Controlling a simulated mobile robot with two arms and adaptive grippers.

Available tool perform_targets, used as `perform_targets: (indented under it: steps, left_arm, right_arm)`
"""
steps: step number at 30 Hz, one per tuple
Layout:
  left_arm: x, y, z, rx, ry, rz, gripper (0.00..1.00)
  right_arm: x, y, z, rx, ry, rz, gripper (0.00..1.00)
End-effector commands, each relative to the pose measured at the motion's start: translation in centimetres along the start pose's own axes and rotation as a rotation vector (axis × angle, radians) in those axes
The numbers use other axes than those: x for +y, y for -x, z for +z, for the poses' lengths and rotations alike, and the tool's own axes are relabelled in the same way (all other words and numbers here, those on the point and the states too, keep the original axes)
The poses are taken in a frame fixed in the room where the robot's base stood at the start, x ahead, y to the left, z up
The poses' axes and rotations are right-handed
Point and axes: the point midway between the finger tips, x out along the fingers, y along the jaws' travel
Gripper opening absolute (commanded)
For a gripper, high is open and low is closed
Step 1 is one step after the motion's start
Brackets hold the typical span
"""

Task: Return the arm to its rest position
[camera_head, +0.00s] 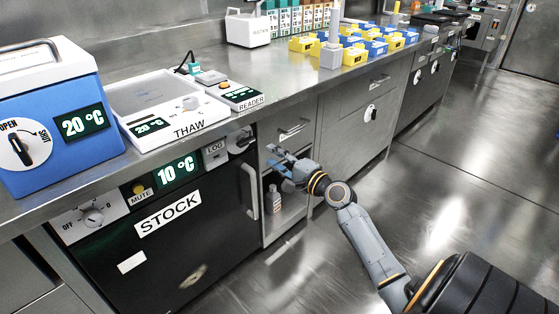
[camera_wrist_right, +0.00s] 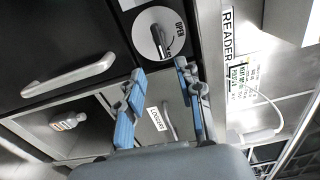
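My right arm (camera_head: 368,243) reaches from the lower right of the head view toward the counter front. Its gripper (camera_head: 277,164) is in front of the cabinet section just right of the black STOCK unit, below the countertop edge. In the right wrist view the two blue fingers of this gripper (camera_wrist_right: 160,72) stand apart with nothing between them. Behind them are a panel labelled LOCKER (camera_wrist_right: 157,118) and a round OPEN dial (camera_wrist_right: 158,35). I cannot tell whether the fingers touch anything. My left gripper is not in view.
The STOCK unit (camera_head: 200,240) has a vertical handle (camera_head: 249,189). An open compartment beside it holds a small bottle (camera_head: 276,201). The steel counter (camera_head: 290,92) carries a blue box (camera_head: 50,115), the THAW tray (camera_head: 160,105) and yellow and blue racks (camera_head: 355,56). The floor (camera_head: 450,195) at right is clear.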

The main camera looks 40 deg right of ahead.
Motion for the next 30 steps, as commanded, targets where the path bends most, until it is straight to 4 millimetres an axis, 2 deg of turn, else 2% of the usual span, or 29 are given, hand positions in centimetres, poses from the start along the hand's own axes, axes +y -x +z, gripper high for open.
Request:
perform_targets:
  steps: [3,6,23,26,29,30]
  left_arm:
    - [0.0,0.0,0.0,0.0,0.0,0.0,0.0]
    - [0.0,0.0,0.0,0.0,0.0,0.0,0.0]
    - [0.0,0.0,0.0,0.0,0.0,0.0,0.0]
    - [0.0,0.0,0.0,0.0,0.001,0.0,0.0]
    - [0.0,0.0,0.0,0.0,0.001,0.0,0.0]
    - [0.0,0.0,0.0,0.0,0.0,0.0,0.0]
  right_arm:
    - [0.1,1.2,0.0,0.0,0.001,0.001,0.36]
    - [0.0,1.6,0.0,0.0,0.0,0.0,0.36]
    - [0.1,1.7,0.1,-0.002,0.003,0.002,0.36]
    - [1.0,1.8,1.6,-0.029,0.046,0.03,0.36]
    - [3.4,2.5,5.3,-0.1,0.172,0.101,0.36]
    - [4.7,3.0,7.4,-0.143,0.246,0.14,0.36]
